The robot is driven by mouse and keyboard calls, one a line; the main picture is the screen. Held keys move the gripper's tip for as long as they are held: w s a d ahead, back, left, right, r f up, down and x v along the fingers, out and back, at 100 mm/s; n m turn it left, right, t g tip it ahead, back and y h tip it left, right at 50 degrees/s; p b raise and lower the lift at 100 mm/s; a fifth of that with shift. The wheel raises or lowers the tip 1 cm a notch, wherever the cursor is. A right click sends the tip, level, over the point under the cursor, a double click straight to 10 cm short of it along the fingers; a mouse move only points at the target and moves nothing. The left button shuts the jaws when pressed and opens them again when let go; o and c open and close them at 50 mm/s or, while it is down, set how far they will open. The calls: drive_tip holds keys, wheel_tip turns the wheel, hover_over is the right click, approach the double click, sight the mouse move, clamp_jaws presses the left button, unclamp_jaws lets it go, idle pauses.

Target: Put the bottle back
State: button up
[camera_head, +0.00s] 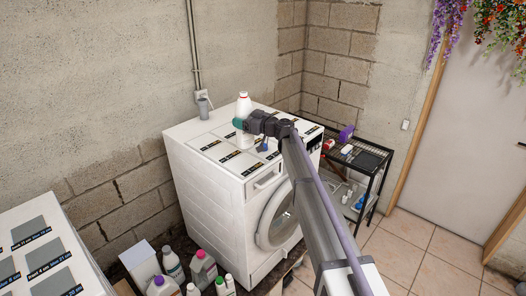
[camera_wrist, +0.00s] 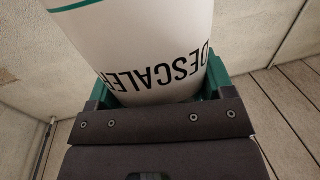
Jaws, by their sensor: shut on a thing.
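I cannot tell whether the bottle's base touches the machine top. The arm hides part of the machine's front right.
The machine top carries several labelled rectangular spots. A black rack (camera_head: 360,160) stands right, and a white surface with grey labelled squares (camera_head: 45,285) lies front left.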

sight(244, 137)
drive_tip(key=f+b, duration=0.2)
drive_tip(key=b, duration=0.1)
drive_tip(key=f+b, duration=0.1)
drive_tip(key=f, duration=0.1)
drive_tip(key=shift+s+a, duration=0.35)
wheel_tip(244, 137, down, 4)
drive_tip(key=b, duration=0.4)
drive_tip(key=shift+w+d+f+b, duration=0.1)
drive_tip(key=shift+d+b, duration=0.05)
drive_tip(key=shift+b, duration=0.15)
drive_tip(key=shift+r+p, duration=0.25)
drive_tip(key=shift+p, duration=0.05)
drive_tip(key=shift+f, duration=0.25)
drive_tip(key=o, duration=1.1)
drive_tip(key=shift+r, duration=0.1)
drive_tip(key=shift+r, duration=0.1)
